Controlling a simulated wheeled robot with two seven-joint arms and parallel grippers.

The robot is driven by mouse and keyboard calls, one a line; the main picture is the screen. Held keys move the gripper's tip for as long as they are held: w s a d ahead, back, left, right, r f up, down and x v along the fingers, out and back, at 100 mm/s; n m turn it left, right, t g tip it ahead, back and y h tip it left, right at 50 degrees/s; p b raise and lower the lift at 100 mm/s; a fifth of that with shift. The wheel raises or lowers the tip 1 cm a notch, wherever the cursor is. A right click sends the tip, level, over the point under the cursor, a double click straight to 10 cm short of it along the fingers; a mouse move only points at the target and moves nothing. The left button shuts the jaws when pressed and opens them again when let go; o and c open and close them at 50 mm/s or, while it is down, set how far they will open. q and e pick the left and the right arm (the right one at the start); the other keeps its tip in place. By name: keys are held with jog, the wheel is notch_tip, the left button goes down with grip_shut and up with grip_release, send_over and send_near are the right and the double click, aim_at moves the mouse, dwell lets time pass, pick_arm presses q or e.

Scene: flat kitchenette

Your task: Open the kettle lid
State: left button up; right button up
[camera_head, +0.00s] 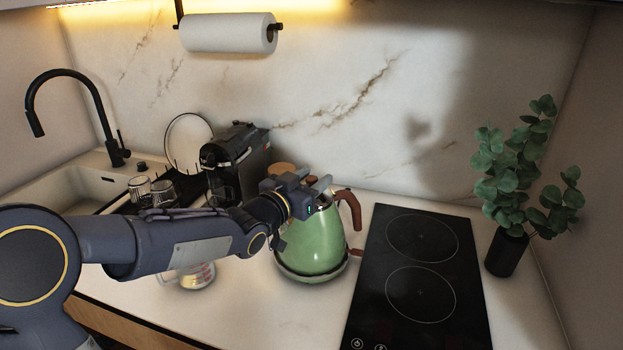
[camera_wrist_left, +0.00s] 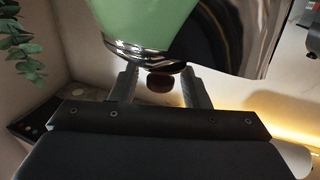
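The green kettle (camera_head: 312,245) stands upright on the counter, left of the hob, with its brown handle (camera_head: 350,208) on the right side. My left gripper (camera_head: 322,186) is at the kettle's top and hides most of the lid in the head view. In the left wrist view the kettle's green body (camera_wrist_left: 150,18) and shiny metal rim fill the top. A brown rounded piece (camera_wrist_left: 160,83), which looks like the lid knob, shows between the two spread fingers (camera_wrist_left: 159,90), with gaps on both sides. The lid looks closed. My right gripper is not in view.
A black hob (camera_head: 410,305) lies right of the kettle, with a potted plant (camera_head: 507,253) beyond it. A coffee machine (camera_head: 240,165) and glasses (camera_head: 162,192) stand behind my left arm. A measuring cup (camera_head: 198,277) is under the arm. The front counter is clear.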

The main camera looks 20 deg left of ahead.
pick_arm(q)
grip_shut()
